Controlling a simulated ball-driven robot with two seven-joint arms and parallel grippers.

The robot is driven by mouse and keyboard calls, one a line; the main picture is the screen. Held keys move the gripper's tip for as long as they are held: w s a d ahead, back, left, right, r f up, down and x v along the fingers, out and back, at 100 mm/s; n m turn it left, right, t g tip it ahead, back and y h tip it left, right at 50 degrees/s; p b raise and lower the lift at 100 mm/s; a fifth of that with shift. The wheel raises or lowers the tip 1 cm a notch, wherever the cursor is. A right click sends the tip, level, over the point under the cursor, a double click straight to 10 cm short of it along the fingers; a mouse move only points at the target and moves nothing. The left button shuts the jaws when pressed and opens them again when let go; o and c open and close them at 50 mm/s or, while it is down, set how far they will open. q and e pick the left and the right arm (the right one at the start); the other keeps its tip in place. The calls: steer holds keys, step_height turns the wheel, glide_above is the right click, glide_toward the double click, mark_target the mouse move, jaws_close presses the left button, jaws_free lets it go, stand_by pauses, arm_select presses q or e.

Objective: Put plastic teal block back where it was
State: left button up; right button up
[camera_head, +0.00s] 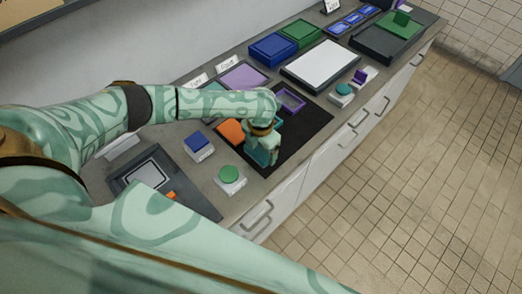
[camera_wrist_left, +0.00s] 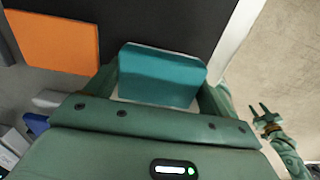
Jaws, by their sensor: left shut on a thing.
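The teal block (camera_wrist_left: 162,75) is between the fingers of my left gripper (camera_wrist_left: 160,95) in the left wrist view, with the dark mat behind it. In the head view my left gripper (camera_head: 262,158) points down over the near part of the black mat (camera_head: 312,128). The block is mostly hidden by the gripper there, and I cannot tell whether it touches the mat. My right gripper (camera_wrist_left: 264,113) shows at the right of the wrist view, over the floor, fingers apart and empty. It is not seen in the head view.
An orange piece (camera_head: 230,131) lies beside the left gripper on the mat, and a purple frame (camera_head: 291,100) lies farther along. Green (camera_head: 229,174) and blue (camera_head: 196,141) buttons stand near the counter's front and left. A white panel (camera_head: 320,64) lies beyond the mat.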

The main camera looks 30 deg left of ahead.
arm_select(q)
steer(key=shift+f, duration=0.65)
steer(key=shift+w+d, duration=0.1)
steer(key=shift+f, duration=0.1)
steer(key=o, duration=0.8)
steer(key=shift+f, duration=0.1)
steer(key=shift+r, duration=0.25)
step_height(320, 180, up, 12)
steer(key=p, duration=0.2)
steer(key=shift+p, duration=0.4)
